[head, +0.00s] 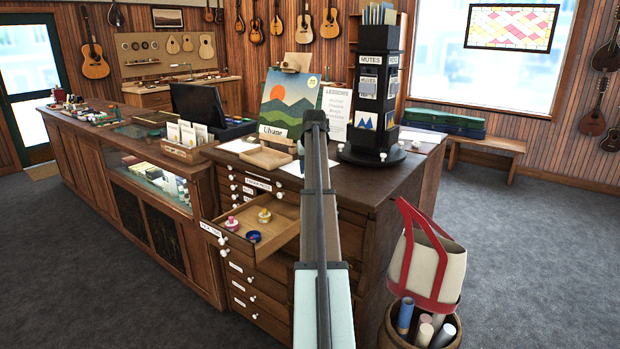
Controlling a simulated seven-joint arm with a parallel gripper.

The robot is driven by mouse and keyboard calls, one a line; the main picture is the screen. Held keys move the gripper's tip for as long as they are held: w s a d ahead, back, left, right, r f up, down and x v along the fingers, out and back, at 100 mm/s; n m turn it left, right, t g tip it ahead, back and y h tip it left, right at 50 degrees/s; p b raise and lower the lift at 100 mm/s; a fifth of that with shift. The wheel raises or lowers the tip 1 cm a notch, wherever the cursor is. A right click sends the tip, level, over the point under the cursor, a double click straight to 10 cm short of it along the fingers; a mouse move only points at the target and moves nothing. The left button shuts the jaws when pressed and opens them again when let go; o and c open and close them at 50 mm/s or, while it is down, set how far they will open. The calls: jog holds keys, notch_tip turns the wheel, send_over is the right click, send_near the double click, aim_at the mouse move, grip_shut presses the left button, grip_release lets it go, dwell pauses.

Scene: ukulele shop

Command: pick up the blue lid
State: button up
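A small round blue lid (254,236) lies in the open drawer (276,238), near the drawer's front right corner. A pink-red round item (231,223) sits to its left and a yellow one (264,215) sits behind it; both are in the same drawer. The blue lid looks clear of both. My arm rises through the middle of the picture, to the right of the drawer.
The drawer juts from a wooden cabinet with several labelled, white-knobbed drawers. On its top stand a landscape picture (289,104), a small wooden tray (265,158) and a dark mutes rack (377,85). A red-handled bag (428,262) sits over a basket at right.

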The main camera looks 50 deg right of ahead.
jog(key=shift+w+d+f, duration=0.15)
jog(key=shift+f, duration=0.3)
jog(key=shift+c, duration=0.3)
grip_shut()
